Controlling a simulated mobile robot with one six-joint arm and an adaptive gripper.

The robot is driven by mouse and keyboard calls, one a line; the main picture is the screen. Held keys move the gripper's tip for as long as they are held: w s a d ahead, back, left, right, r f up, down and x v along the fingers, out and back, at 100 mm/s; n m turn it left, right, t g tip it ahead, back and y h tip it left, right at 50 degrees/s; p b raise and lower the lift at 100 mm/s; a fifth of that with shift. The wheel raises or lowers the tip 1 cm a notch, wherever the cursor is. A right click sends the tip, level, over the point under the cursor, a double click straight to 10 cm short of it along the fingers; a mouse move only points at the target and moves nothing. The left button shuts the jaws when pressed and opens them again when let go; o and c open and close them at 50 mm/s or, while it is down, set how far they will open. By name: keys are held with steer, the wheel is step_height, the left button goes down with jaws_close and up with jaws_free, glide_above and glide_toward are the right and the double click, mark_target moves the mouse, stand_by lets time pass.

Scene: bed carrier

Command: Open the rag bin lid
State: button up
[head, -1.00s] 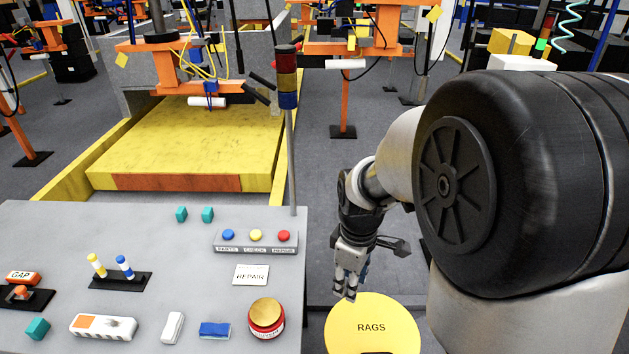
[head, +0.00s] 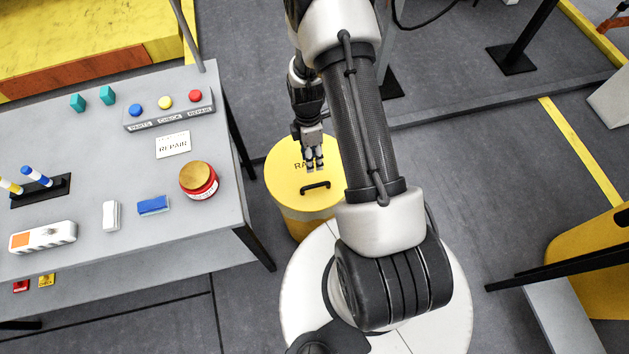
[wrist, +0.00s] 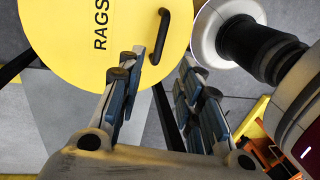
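The rag bin (head: 310,218) is a yellow drum standing on the floor to the right of the workbench. Its round yellow lid (head: 285,175) lies flat on top and is shut, with black RAGS lettering partly covered by my gripper. A black bar handle (head: 315,186) sits on the lid. My gripper (head: 314,168) points down above the lid, just behind the handle in the head view. In the wrist view, the handle (wrist: 161,45) shows beyond the gap between the parted fingers (wrist: 160,72). The fingers are open with nothing between them.
The grey workbench (head: 100,200) stands close on the left, with a red tin (head: 199,180), a blue block (head: 153,205) and a button box (head: 170,110) on it. Floor (head: 480,170) is clear to the right. A yellow container (head: 595,262) stands at far right.

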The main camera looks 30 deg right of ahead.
mark_target(314, 185)
steer(key=f+b, duration=0.1)
steer(key=f, duration=0.2)
steer(key=s+f+b, duration=0.1)
steer(key=f, duration=0.3)
steer(key=s+f+b, duration=0.1)
steer(key=f, duration=0.3)
steer(key=shift+s+a+f, duration=0.1)
steer(key=shift+a+f, duration=0.1)
steer(key=shift+a, duration=0.1)
steer(key=shift+c, duration=0.2)
jaws_close()
